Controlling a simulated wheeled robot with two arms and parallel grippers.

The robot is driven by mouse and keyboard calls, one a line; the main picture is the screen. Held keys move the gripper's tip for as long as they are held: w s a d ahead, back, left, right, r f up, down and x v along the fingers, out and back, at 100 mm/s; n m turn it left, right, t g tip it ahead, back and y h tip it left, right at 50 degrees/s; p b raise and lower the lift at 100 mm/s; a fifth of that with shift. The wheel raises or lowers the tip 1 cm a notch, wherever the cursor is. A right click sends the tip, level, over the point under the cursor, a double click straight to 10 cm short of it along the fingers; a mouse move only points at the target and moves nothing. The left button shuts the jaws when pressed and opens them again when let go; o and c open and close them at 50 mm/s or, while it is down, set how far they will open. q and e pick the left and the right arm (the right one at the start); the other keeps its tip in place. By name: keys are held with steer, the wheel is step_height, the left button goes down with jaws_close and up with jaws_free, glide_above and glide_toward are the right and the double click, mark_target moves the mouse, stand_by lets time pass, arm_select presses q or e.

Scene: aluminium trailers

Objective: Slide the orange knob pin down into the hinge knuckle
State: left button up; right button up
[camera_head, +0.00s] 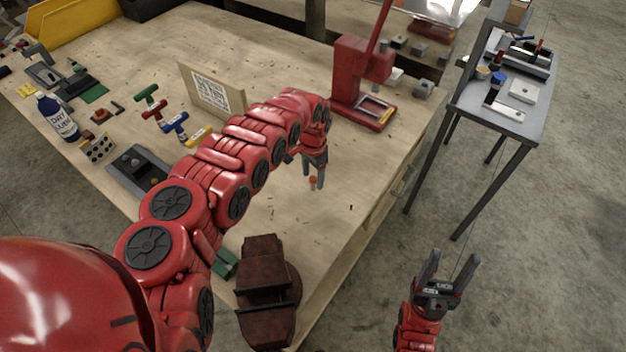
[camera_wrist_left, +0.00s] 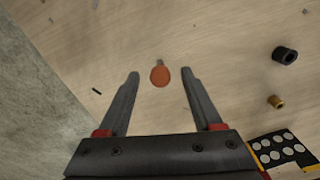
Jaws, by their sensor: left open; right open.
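The orange knob pin (camera_head: 313,181) is small in the head view, at the fingertips of my left gripper (camera_head: 314,184). In the left wrist view its round orange knob (camera_wrist_left: 160,76) shows just ahead of the open fingertips, between their lines, with a short metal bit behind it. My left gripper (camera_wrist_left: 160,74) is open and empty, above the wooden bench. I cannot tell its exact height over the pin. My right gripper (camera_head: 448,262) is open and empty, off to the right over the floor. I cannot make out the hinge knuckle in either view.
The wooden bench (camera_head: 345,215) is mostly clear around the pin. A red press (camera_head: 350,75) stands behind, a brown vise (camera_head: 267,285) at the near edge. A panel with a printed code (camera_head: 212,92) stands behind my left arm. A dark ring (camera_wrist_left: 285,55) and brass piece (camera_wrist_left: 276,101) lie right.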

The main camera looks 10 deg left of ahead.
arm_select(q)
jaws_close()
stand_by(0.3)
steer(key=shift+w+r, duration=0.1)
steer(key=shift+r, duration=0.1)
